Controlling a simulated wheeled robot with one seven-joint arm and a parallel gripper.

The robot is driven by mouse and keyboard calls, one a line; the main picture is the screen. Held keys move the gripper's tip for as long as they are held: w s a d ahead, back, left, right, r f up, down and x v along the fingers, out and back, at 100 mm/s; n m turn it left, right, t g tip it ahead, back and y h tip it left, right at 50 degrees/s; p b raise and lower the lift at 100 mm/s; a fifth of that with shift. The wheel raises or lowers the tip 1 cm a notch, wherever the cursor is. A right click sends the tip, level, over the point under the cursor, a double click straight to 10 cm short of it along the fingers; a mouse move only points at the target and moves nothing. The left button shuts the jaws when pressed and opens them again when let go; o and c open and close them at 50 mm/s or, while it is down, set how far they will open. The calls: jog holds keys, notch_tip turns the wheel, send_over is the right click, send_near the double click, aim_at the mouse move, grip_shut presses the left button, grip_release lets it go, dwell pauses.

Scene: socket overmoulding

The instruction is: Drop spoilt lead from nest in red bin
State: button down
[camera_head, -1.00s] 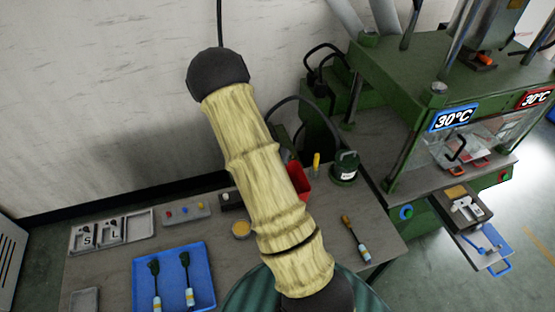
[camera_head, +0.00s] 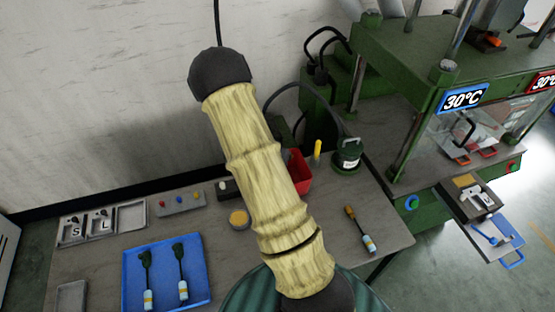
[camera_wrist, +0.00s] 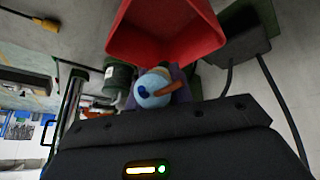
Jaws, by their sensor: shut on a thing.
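The red bin (camera_head: 304,172) stands on the bench, partly hidden behind my arm in the head view. In the wrist view the open bin (camera_wrist: 165,38) fills the top middle, just beyond my gripper. My gripper (camera_wrist: 166,88) is shut on a pale blue, rounded piece (camera_wrist: 153,88) with a dark blue spot and an orange-brown part sticking out. It looks like one end of a lead; the rest of it is hidden. In the head view my forearm hides the gripper. The nest cannot be made out clearly.
A green press (camera_head: 420,60) with 30°C displays stands at the right, its slides pulled out. A dark green pot (camera_head: 347,156) and a yellow-handled tool (camera_head: 318,150) stand by the bin. A blue tray (camera_head: 137,262) with two leads lies left. A brown-tipped item (camera_head: 360,230) lies right.

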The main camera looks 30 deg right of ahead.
jog(key=shift+d+f+b, duration=0.1)
jog(key=shift+f+b, duration=0.85)
jog(key=shift+f, duration=0.55)
jog(key=c, duration=1.1)
grip_release()
jog(key=shift+c, duration=0.2)
jog(key=shift+r, duration=0.15)
notch_tip(320, 180, up, 10)
jog(key=p, duration=1)
